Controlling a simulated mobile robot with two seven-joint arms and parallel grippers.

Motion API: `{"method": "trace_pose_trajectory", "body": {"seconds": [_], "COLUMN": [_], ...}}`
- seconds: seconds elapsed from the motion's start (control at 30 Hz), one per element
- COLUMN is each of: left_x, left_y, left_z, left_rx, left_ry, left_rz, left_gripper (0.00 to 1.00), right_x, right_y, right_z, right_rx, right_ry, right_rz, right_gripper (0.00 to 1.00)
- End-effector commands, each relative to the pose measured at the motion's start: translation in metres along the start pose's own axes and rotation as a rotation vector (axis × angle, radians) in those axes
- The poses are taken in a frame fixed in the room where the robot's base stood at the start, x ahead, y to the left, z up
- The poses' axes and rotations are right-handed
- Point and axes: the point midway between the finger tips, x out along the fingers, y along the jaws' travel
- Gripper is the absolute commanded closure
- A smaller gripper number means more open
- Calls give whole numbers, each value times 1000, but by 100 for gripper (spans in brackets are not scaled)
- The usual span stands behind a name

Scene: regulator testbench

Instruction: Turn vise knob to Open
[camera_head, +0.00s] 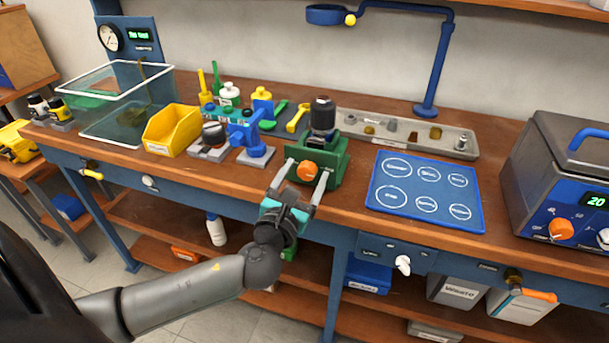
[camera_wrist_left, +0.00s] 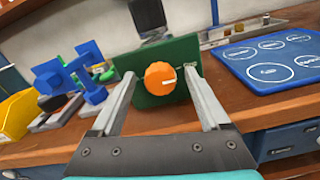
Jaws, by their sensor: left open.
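The green vise (camera_head: 331,158) stands near the front edge of the workbench and holds a dark cylindrical part (camera_head: 322,116) on top. Its round orange knob (camera_head: 307,171) faces front. In the left wrist view the knob (camera_wrist_left: 160,78) carries a white mark pointing to the right. My left gripper (camera_head: 298,184) is open, with its two grey fingers reaching toward the vise, one on each side of the knob. In the left wrist view the fingers (camera_wrist_left: 157,92) stand apart from the knob, with gaps on both sides. My right gripper is not in view.
A blue mat (camera_head: 425,222) with labelled circles lies right of the vise. A grey parts tray (camera_head: 460,133) lies behind. Blue fixtures (camera_head: 246,130) and a yellow bin (camera_head: 172,130) stand left. A blue machine (camera_head: 545,170) stands at far right.

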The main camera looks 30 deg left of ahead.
Motion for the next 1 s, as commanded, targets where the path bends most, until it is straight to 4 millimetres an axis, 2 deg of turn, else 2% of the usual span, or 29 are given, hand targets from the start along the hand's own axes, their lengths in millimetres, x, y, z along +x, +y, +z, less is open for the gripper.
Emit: {"method": "trace_pose_trajectory", "body": {"seconds": [0.27, 0.9, 0.97, 1.0], "left_x": [1, 0, 0, 0], "left_y": [0, 0, 0, 0], "left_z": [0, 0, 0, 0], "left_rx": [-1, -1, -1, -1], "left_ry": [1, 1, 0, 1], "left_rz": [0, 0, 0, 0], "left_gripper": [21, 93, 100, 100], "right_x": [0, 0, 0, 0], "right_y": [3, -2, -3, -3], "right_z": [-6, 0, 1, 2], "right_rx": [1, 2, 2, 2], "right_ry": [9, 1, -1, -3], "right_rz": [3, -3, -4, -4], "right_gripper": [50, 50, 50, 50]}}
